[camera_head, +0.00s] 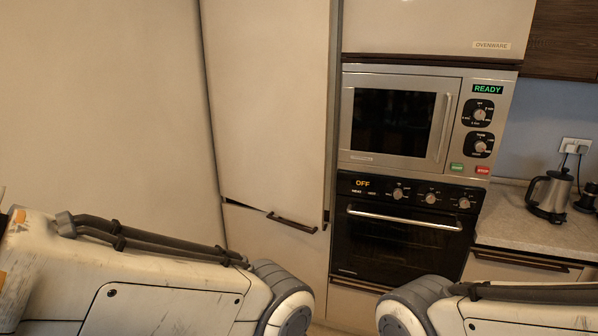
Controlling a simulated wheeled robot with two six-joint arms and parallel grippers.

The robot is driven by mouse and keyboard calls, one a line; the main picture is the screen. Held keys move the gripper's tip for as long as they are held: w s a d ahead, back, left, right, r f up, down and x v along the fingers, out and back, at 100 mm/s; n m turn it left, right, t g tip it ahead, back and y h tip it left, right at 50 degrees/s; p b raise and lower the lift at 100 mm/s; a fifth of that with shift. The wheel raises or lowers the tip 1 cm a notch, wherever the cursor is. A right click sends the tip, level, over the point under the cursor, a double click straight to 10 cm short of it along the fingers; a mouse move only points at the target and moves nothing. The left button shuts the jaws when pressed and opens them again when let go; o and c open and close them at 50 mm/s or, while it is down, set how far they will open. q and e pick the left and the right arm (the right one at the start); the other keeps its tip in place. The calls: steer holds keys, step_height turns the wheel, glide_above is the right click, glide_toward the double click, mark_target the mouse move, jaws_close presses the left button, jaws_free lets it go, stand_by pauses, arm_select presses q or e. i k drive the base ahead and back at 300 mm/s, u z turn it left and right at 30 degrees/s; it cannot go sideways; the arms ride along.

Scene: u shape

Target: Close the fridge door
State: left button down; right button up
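The tall beige cabinet front left of the oven looks like the fridge. Its upper door (268,100) stands upright beside the oven column, and a lower door (265,245) sits below it. A dark bar handle (292,222) is at the top of the lower door. A dark, uneven gap shows between the two doors, widest towards the left. I cannot tell for certain whether the upper door is slightly ajar. My arm links cross the bottom left and bottom right of the view. Both of my grippers are out of view.
A microwave (397,120) sits above a black oven (400,235) with a bar handle, right of the fridge. A worktop (510,222) at right holds a kettle (550,192). A plain beige surface (100,110) fills the left.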

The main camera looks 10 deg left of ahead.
mark_target(267, 62)
steer(key=u, duration=0.1)
steer(key=i, duration=1.1)
steer(key=z, duration=0.35)
